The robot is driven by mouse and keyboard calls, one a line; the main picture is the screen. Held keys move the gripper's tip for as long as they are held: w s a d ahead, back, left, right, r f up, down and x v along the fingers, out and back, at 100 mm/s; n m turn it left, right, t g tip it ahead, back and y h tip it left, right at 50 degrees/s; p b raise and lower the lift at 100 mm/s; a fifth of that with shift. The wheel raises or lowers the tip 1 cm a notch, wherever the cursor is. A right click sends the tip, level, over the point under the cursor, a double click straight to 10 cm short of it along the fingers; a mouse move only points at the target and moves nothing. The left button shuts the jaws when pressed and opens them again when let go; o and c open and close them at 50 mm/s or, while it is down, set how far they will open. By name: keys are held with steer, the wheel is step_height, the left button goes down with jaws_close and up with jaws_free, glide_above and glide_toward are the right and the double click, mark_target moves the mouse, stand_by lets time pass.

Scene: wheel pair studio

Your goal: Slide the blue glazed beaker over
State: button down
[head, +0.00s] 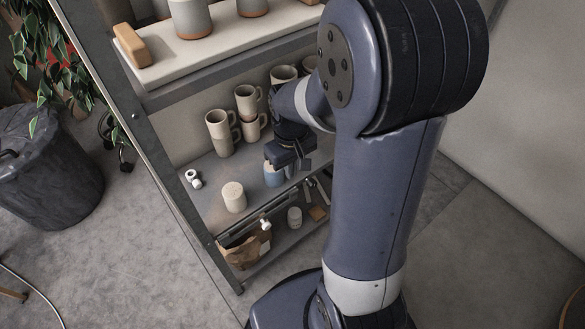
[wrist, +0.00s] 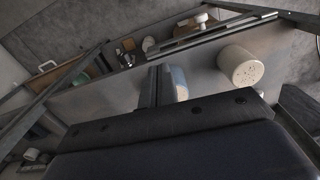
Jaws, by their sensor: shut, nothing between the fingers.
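The blue glazed beaker (head: 274,176) stands upright on the middle shelf, blue below with a pale upper band. My gripper (head: 287,160) is shut and empty, close beside and partly over the beaker, hiding some of it. In the wrist view the shut fingers (wrist: 159,86) stand right next to the beaker (wrist: 180,84), of which only a narrow strip shows. I cannot tell whether the fingers touch it.
A cream cylinder with holes in its top (head: 233,197) stands left of the beaker, near the shelf's front. Stacked mugs (head: 219,132) stand behind. A small white object (head: 193,179) lies at the shelf's left. Bare shelf (head: 210,168) shows between them.

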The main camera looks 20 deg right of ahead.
steer(key=w+f+b, duration=0.1)
steer(key=f, duration=0.2)
steer(key=f+b, duration=0.1)
steer(key=f, duration=0.2)
steer(key=w+a+f+b, duration=0.1)
steer(key=f, duration=0.2)
steer(key=shift+w+f, duration=0.2)
steer(key=shift+w, duration=0.1)
steer(key=shift+w+a, duration=0.1)
steer(key=shift+w, duration=0.5)
steer(key=shift+r, duration=0.1)
steer(key=shift+w+a, duration=0.1)
steer(key=shift+w, duration=0.3)
steer(key=w, duration=0.3)
steer(key=w+a+p, duration=0.1)
steer(key=w, duration=0.2)
steer(key=w+a+p, duration=0.1)
steer(key=w, duration=0.2)
steer(key=shift+a, duration=0.2)
